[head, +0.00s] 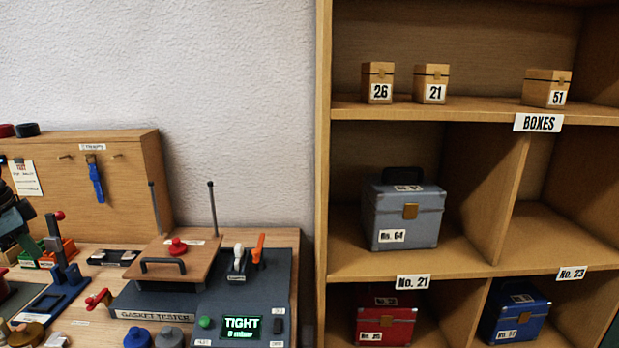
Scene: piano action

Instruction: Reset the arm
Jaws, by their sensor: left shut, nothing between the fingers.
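My left gripper (22,228) shows at the left edge of the head view, dark and partly cut off by the frame. It is shut with nothing in it, above the left part of the workbench and in front of the wooden back panel (125,190). My right gripper is not in view.
A gasket tester (215,312) with a wooden lid and a screen reading TIGHT stands on the bench. A blue lever tool (62,275) and a red-handled part (98,299) are left of it. A wooden shelf (323,180) with labelled boxes and cases fills the right.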

